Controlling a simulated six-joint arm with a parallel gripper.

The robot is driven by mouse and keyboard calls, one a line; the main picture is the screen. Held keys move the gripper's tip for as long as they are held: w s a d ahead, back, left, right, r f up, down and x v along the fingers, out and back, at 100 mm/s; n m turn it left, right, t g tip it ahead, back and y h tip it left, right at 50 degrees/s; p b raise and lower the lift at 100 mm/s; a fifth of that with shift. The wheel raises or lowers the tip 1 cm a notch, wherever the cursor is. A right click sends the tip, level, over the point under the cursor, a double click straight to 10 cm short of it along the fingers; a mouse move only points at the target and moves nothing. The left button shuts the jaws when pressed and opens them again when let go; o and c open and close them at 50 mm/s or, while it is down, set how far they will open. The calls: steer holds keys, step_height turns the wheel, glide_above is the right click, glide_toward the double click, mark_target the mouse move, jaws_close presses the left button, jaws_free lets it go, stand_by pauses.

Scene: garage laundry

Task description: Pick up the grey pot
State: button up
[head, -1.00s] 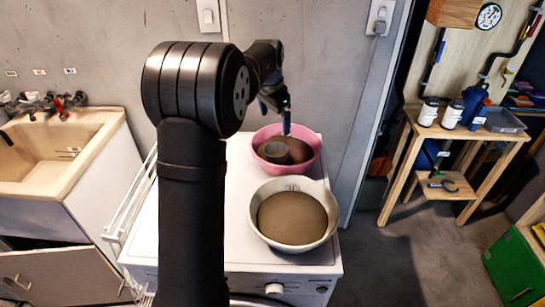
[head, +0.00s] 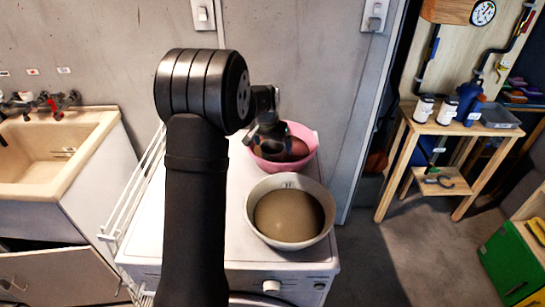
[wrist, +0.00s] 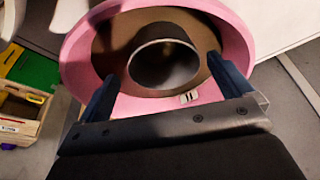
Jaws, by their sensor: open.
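A round dark grey pot (wrist: 165,62) stands inside a pink bowl (wrist: 243,42), seen from above in the wrist view. The pot's rim and dark hollow face my camera. My gripper (wrist: 162,68) is open and empty, with one blue finger on each side of the pot in the picture. I cannot tell whether the fingers touch the pot. In the head view my gripper (head: 268,138) is over the left part of the pink bowl (head: 312,160) and largely hides the pot.
A pale bowl (head: 323,232) with a brown interior stands in front of the pink bowl on the white machine top (head: 215,220). A wall rises close behind. A sink (head: 40,160) is at the left, and a wooden stand (head: 405,150) with bottles is at the right.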

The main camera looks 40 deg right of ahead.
steer(key=shift+x, duration=3.15)
steer(key=shift+w+a, duration=0.15)
steer(key=c, duration=1)
